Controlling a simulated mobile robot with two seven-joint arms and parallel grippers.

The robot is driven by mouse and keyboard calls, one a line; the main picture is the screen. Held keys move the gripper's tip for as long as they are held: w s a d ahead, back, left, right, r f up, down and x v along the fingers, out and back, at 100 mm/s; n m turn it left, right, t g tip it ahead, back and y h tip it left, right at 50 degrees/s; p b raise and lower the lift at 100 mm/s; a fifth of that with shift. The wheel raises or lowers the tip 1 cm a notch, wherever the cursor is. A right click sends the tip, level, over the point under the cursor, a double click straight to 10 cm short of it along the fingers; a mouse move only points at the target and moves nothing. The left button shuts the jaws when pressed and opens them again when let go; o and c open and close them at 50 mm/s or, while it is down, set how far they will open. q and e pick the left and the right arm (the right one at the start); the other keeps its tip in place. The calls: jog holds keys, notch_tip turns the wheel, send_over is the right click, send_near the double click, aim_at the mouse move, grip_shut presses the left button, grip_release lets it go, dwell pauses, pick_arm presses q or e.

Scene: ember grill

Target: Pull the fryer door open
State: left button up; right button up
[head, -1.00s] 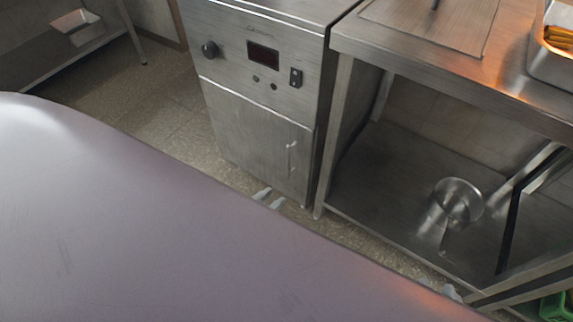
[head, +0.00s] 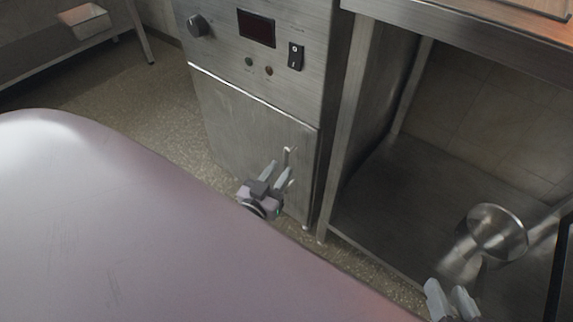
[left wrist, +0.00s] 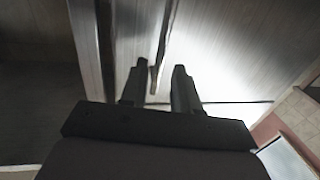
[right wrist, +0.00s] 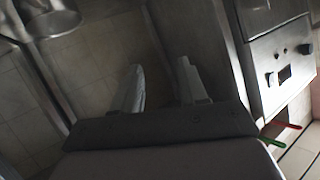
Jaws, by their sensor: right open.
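The fryer (head: 262,50) is a steel cabinet with a knob, dark display and switch on top. Its door (head: 250,125) below looks shut, with a thin vertical handle (head: 289,160) near the right edge. My left gripper (head: 275,172) is open at the handle, fingers pointing at the door. In the left wrist view the handle (left wrist: 155,78) shows between the two open fingers (left wrist: 160,82); I cannot tell whether they touch it. My right gripper (head: 446,290) is open and empty at the lower right, in front of the steel table. It also shows in the right wrist view (right wrist: 160,70).
A steel table (head: 470,45) stands right of the fryer, with a metal pot (head: 497,232) on its lower shelf. Another low shelf with a metal container (head: 84,20) is at the far left. The floor (head: 165,115) left of the fryer is clear.

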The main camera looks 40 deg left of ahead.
aim_at(285, 165)
pick_arm(q)
jog(key=shift+w+a+b, duration=0.15)
jog(key=shift+w+b, duration=0.1)
jog(key=shift+w, duration=0.75)
jog(key=shift+w+a+b, duration=0.1)
jog(key=shift+w+b, duration=0.1)
jog(key=shift+w, duration=0.8)
grip_shut()
jog(key=shift+s, duration=0.1)
